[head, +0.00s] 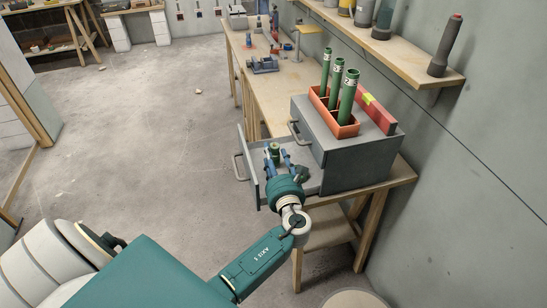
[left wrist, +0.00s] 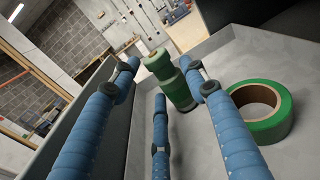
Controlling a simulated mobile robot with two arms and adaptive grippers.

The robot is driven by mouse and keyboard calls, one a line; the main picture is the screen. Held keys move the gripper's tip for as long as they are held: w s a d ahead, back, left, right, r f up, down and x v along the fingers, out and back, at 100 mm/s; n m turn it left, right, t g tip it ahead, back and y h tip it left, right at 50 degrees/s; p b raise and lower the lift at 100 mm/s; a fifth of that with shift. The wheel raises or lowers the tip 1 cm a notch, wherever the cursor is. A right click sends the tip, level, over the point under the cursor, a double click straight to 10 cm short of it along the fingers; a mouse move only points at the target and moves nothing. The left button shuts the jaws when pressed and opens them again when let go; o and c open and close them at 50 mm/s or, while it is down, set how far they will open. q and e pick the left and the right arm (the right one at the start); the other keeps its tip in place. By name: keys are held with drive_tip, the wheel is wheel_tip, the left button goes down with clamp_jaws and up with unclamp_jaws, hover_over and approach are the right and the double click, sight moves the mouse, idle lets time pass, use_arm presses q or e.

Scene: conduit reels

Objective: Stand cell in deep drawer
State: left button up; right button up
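A short green cell (head: 274,149) stands, apparently upright, in the open grey drawer (head: 254,176). In the left wrist view the cell (left wrist: 174,84) shows a stepped body and a paler top. My left gripper (head: 279,157) reaches into the drawer from the front. Its blue-wrapped fingers are spread, with the left one apart from the cell and the right one overlapping the cell's edge in the left wrist view (left wrist: 160,72). I cannot tell if the right finger touches it. My right gripper is out of view.
A roll of green tape (left wrist: 261,112) lies in the drawer, right of the cell. The grey cabinet (head: 352,160) carries an orange holder (head: 346,131) with green tubes and a red level (head: 376,109). A shelf (head: 392,55) runs along the right wall.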

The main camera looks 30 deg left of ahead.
use_arm(q)
drive_tip(key=shift+f, duration=0.25)
drive_tip(key=shift+r, duration=0.25)
drive_tip(key=shift+r+p, duration=0.6)
drive_tip(key=shift+p, duration=0.05)
drive_tip(key=v, duration=0.3)
drive_tip(key=b+v, duration=0.1)
drive_tip(key=v, duration=0.3)
drive_tip(key=b+v, duration=0.1)
drive_tip(key=v, duration=0.3)
drive_tip(key=shift+s+d+f, duration=0.1)
drive_tip(key=shift+s+f, duration=0.05)
drive_tip(key=shift+f, duration=0.1)
drive_tip(key=shift+s+d+r, duration=0.1)
drive_tip(key=shift+s+d, duration=0.15)
drive_tip(key=shift+s, duration=0.05)
